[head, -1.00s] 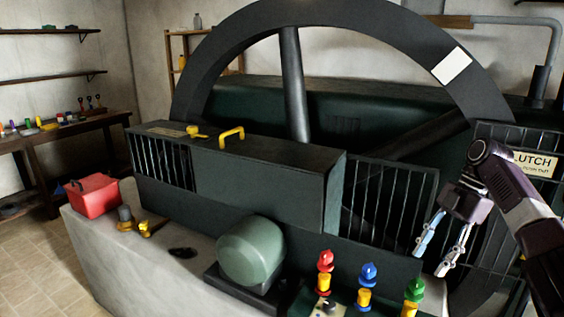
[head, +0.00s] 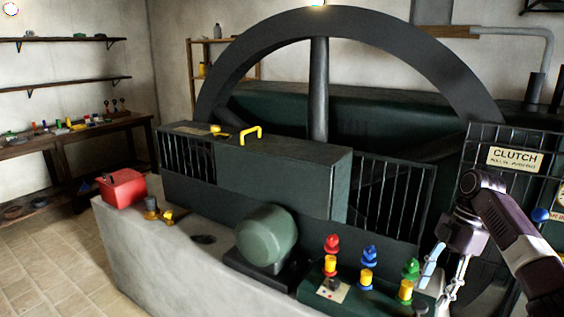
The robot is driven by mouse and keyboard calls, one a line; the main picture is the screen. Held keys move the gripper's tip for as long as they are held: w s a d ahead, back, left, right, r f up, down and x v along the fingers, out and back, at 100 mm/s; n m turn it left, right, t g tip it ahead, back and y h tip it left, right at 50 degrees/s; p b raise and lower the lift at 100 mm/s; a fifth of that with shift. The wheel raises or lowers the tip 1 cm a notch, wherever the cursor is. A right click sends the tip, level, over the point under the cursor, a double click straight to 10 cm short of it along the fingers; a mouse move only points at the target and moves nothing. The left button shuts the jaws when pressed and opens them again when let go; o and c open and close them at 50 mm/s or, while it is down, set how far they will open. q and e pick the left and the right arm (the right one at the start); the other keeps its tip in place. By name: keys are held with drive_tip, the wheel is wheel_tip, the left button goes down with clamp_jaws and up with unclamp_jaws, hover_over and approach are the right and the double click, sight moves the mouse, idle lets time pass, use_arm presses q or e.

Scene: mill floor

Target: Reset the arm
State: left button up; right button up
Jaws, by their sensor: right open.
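My right arm comes in from the right edge. My right gripper (head: 437,290) is open and empty, with its fingers pointing down and spread apart. In the picture it overlaps the right end of the dark green panel (head: 385,299), close to the green-topped control (head: 408,280). I cannot tell whether it touches the panel. A blue-topped control (head: 367,265) and a red-topped control (head: 331,256) stand further left on the same panel. My left gripper is not in view.
A large dark flywheel (head: 430,55) stands behind a barred guard (head: 390,190). A CLUTCH sign (head: 515,159) hangs on a grille behind my right arm. A green rounded housing (head: 267,236) and a red box (head: 122,188) sit on the pale plinth (head: 150,250). Floor is clear at left.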

drive_tip(key=s+a+f+m+h, duration=0.1)
drive_tip(key=s+a+f+m, duration=0.1)
drive_tip(key=s+a+f, duration=0.45)
drive_tip(key=s+a+f+m+t, duration=0.15)
drive_tip(key=s+a+f, duration=0.25)
drive_tip(key=f, duration=0.6)
drive_tip(key=s+a+f+m+h, duration=0.1)
drive_tip(key=s+a+f+m, duration=0.1)
drive_tip(key=s+a+f, duration=0.55)
drive_tip(key=s+a+f+m+t, duration=0.1)
drive_tip(key=s+f+m+t, duration=0.1)
drive_tip(key=s+m, duration=0.45)
drive_tip(key=s+d+r+m+t+h, duration=0.1)
drive_tip(key=s+d+r+m, duration=0.15)
drive_tip(key=s, duration=0.25)
drive_tip(key=s+d+r+m+t, duration=0.1)
drive_tip(key=s+r+m, duration=0.2)
drive_tip(key=s+m, duration=0.15)
wheel_tip(320, 180, down, 25)
drive_tip(key=s+n+g, duration=0.1)
drive_tip(key=g, duration=0.1)
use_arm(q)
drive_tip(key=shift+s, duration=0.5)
use_arm(e)
drive_tip(key=s+d+f, duration=0.3)
drive_tip(key=s+f, duration=1.4)
drive_tip(key=s, duration=0.1)
drive_tip(key=shift+f+g, duration=0.25)
drive_tip(key=shift+g, duration=0.2)
